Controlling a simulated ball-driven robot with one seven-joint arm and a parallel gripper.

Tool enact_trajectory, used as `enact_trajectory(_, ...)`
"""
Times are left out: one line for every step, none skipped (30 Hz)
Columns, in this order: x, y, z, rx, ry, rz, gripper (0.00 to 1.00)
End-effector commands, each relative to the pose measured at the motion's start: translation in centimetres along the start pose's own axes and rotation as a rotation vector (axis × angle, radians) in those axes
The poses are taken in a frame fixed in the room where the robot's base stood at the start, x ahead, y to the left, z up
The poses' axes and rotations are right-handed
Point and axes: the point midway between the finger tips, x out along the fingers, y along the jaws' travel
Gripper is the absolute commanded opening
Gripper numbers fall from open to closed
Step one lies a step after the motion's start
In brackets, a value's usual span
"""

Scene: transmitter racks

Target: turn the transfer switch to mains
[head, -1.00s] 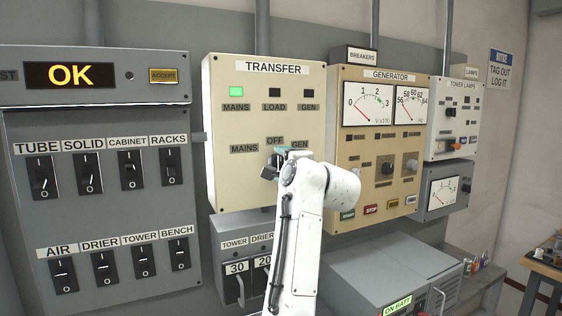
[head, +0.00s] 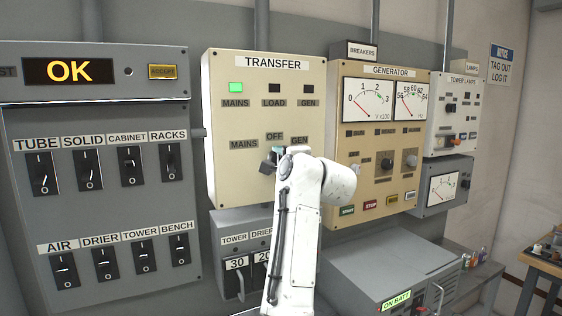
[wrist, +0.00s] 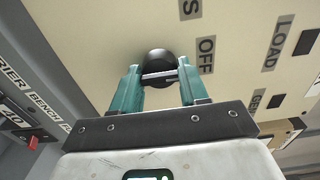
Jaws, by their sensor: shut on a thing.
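The cream TRANSFER panel (head: 225,110) hangs on the wall left of centre in the head view. Its MAINS lamp (head: 236,88) is lit green; the LOAD lamp (head: 274,88) and GEN lamp (head: 307,88) are dark. Below are MAINS, OFF and GEN position labels. My gripper (head: 271,160) is at the switch under the OFF label and mostly hides it there. In the wrist view the dark round transfer switch (wrist: 158,58) sits between the teal fingers of my gripper (wrist: 160,76), which are shut on it. I cannot tell for certain which label its handle points to.
A grey switch panel (head: 100,215) with several rockers is to the left, under an OK display (head: 70,72). The GENERATOR panel (head: 350,145) with gauges and knobs is close on the right. Breakers (head: 240,280) and a grey cabinet (head: 385,265) are below.

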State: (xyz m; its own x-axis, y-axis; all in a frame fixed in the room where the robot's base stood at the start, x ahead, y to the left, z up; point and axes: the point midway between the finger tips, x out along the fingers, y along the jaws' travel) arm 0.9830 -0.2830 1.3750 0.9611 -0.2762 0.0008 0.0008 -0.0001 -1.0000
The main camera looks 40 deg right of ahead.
Motion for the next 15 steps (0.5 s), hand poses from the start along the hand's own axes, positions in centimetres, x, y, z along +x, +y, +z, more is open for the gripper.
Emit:
enact_trajectory(0.0,0.09,-0.01,0.0,0.0,0.002,0.13)
enact_trajectory(0.0,0.1,-0.01,-0.001,0.0,0.002,0.13)
enact_trajectory(0.0,0.1,-0.02,-0.002,0.0,0.002,0.13)
enact_trajectory(0.0,0.11,-0.02,-0.004,0.0,0.002,0.13)
enact_trajectory(0.0,0.11,-0.02,-0.008,0.0,0.002,0.13)
enact_trajectory(0.0,0.12,-0.03,-0.014,0.0,0.003,0.13)
enact_trajectory(0.0,0.12,-0.03,-0.02,0.0,0.003,0.13)
enact_trajectory(0.0,0.12,-0.03,-0.028,0.0,0.003,0.13)
enact_trajectory(0.0,0.13,-0.04,-0.04,0.0,0.003,0.13)
enact_trajectory(0.0,0.13,-0.05,-0.051,0.001,0.003,0.13)
enact_trajectory(0.0,0.14,-0.06,-0.065,0.001,0.003,0.13)
enact_trajectory(0.0,0.16,-0.09,-0.084,0.001,0.004,0.13)
enact_trajectory(0.0,0.18,-0.11,-0.101,0.001,0.004,0.13)
enact_trajectory(0.0,0.2,-0.11,-0.121,0.001,0.005,0.13)
enact_trajectory(0.0,0.2,-0.08,-0.148,0.001,0.005,0.13)
